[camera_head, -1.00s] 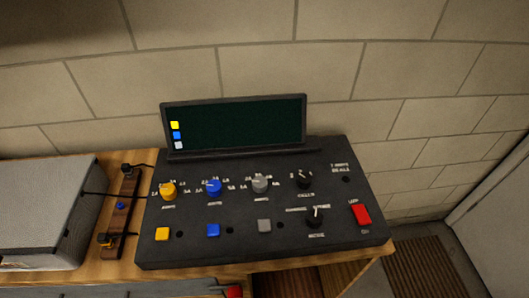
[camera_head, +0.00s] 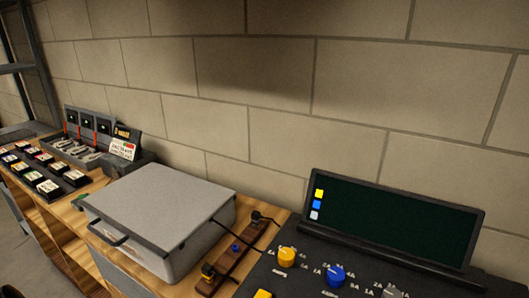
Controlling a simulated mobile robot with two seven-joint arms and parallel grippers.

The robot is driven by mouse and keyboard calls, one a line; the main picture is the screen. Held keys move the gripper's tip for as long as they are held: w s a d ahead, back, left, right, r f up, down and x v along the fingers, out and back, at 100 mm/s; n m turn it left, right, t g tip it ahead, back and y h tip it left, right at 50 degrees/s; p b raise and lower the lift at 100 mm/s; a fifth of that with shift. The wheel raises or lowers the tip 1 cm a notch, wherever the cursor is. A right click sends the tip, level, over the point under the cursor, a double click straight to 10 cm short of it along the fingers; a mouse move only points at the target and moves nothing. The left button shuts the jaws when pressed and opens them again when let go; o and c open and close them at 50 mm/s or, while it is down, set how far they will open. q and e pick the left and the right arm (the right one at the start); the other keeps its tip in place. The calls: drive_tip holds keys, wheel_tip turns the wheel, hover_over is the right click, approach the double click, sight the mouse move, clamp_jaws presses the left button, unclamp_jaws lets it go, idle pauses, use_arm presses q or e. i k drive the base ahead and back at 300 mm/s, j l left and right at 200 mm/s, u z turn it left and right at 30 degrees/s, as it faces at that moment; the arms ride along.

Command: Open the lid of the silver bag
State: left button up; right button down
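The silver bag appears as a light grey, box-shaped case (camera_head: 165,205) on the wooden bench, left of centre in the head view. Its flat lid is shut. A dark handle (camera_head: 107,233) is on its front left side. A black cable runs from its right side toward a brown strip. Neither of my grippers is in view.
A brown wooden strip (camera_head: 228,262) with dark clips and a blue button lies right of the case. A black control panel with a screen (camera_head: 400,222) and knobs stands further right. Several small packs (camera_head: 42,172) and a grey tool rack (camera_head: 88,135) are at the left. A block wall stands behind.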

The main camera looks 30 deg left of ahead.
sight(158, 207)
drive_tip(key=u, duration=2.3)
